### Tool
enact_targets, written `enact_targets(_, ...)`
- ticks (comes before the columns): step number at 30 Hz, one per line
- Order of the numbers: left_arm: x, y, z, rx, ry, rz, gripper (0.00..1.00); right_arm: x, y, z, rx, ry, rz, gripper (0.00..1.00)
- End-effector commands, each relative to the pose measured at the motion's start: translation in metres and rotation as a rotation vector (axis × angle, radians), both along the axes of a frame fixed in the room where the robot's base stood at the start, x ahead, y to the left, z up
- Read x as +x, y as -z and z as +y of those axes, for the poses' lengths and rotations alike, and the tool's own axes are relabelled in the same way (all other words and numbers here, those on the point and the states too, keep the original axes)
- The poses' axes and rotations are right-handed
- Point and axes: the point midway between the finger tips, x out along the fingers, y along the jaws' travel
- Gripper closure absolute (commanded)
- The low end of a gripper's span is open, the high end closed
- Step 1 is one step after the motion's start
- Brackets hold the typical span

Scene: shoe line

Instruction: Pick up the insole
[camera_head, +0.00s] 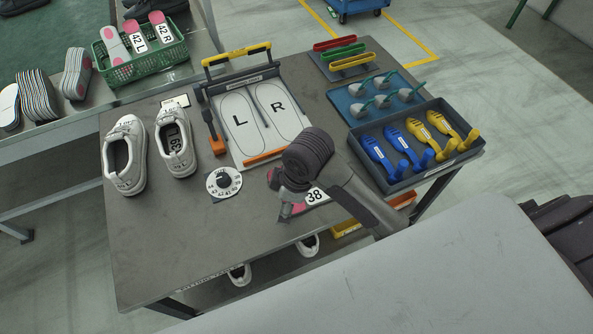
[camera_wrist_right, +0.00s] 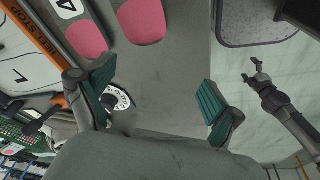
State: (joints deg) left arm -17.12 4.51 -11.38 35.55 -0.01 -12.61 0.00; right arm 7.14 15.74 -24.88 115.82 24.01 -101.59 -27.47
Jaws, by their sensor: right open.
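An insole (camera_head: 317,196) marked 38, white with a pink heel, lies on the grey table, partly hidden by my right arm in the head view. In the right wrist view two pink heel ends show at the top: one with a white label (camera_wrist_right: 86,38), another (camera_wrist_right: 141,20) beside it. My right gripper (camera_head: 281,196) points down over the table by the insole. In the wrist view its teal-padded fingers (camera_wrist_right: 157,97) are wide apart with nothing between them. A distant dark gripper (camera_wrist_right: 258,75), seemingly my left, hangs over the floor, its opening unclear.
White sneakers (camera_head: 124,160) stand at the left, with a dial (camera_head: 223,183) right of them. The L/R board (camera_head: 228,152) lies behind the gripper. A dark tray (camera_head: 392,178) with blue and yellow tools is at right. A green basket (camera_head: 176,60) holds insoles marked 42.

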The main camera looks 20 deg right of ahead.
Motion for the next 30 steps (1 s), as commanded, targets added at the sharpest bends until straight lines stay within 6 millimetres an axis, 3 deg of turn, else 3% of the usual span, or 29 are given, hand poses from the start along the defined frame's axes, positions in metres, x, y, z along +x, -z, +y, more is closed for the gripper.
enact_targets(1,0.000,0.000,-0.001,-0.001,0.000,0.000,0.11,0.018,-0.007,-0.002,-0.029,-0.071,-0.005,0.08)
enact_targets(6,-0.001,0.000,-0.002,-0.002,0.001,0.001,0.11,0.069,-0.035,-0.015,-0.138,-0.338,0.033,0.08)
enact_targets(9,-0.001,0.000,-0.002,-0.002,0.002,0.001,0.11,0.091,-0.053,-0.028,-0.186,-0.440,0.060,0.08)
enact_targets(14,-0.001,0.000,-0.002,-0.002,0.002,0.001,0.11,0.108,-0.070,-0.040,-0.223,-0.521,0.087,0.08)
enact_targets(17,-0.001,0.000,-0.002,-0.002,0.002,0.001,0.11,0.110,-0.065,-0.042,-0.228,-0.538,0.096,0.08)
enact_targets(25,-0.001,-0.003,-0.001,-0.001,0.002,0.002,0.11,0.109,-0.013,-0.042,-0.226,-0.537,0.097,0.08)
enact_targets(30,-0.001,-0.003,0.000,0.000,0.002,0.002,0.11,0.110,0.008,-0.041,-0.226,-0.537,0.092,0.08)
